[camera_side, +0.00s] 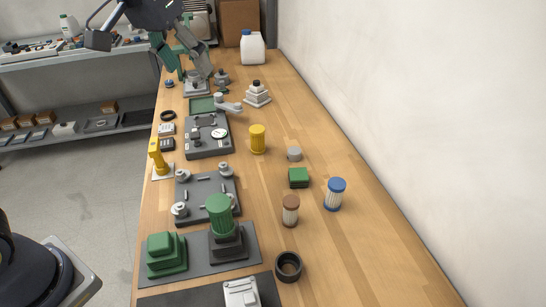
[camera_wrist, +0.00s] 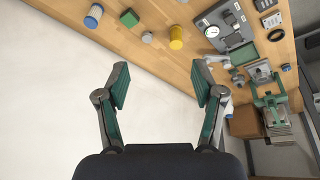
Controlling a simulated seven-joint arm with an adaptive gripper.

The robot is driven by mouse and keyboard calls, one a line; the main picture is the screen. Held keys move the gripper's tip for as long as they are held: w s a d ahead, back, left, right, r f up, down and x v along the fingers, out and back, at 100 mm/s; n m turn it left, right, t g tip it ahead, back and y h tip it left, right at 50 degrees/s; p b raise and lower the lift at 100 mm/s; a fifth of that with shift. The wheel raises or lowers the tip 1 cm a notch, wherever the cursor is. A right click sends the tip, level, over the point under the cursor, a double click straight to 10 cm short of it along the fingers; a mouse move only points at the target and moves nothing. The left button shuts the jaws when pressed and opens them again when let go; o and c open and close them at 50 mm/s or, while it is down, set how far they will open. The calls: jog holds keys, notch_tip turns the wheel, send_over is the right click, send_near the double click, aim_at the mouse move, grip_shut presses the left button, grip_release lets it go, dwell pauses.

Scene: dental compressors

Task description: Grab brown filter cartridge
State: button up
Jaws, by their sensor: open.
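The brown filter cartridge (camera_side: 290,211) stands upright on the wooden bench in the side view, with a brown cap and a pale pleated body. I cannot make it out in the wrist view. My gripper (camera_side: 182,62) is at the far end of the bench, high up and well away from the cartridge. In the wrist view my gripper (camera_wrist: 160,78) has its green-padded fingers spread wide with nothing between them.
A blue-capped filter (camera_side: 335,194) stands right of the cartridge, a green block (camera_side: 298,178) behind it, and a black ring (camera_side: 288,266) in front. A yellow cylinder (camera_side: 257,139) stands farther back. Fixtures line the left side; a white wall (camera_side: 430,110) bounds the right.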

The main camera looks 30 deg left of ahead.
jog(key=w+d+f+m+g, duration=0.1)
jog(key=w+d+f+g, duration=0.1)
jog(key=w+d+f, duration=0.5)
jog(key=m+g, duration=0.2)
send_over(293, 201)
notch_tip(293, 201, down, 11)
jog(key=shift+y, duration=0.3)
notch_tip(293, 201, down, 10)
jog(key=shift+f, duration=0.15)
jog(key=shift+a+f, duration=0.15)
jog(key=shift+f, duration=2.9)
jog(key=c, duration=1.2)
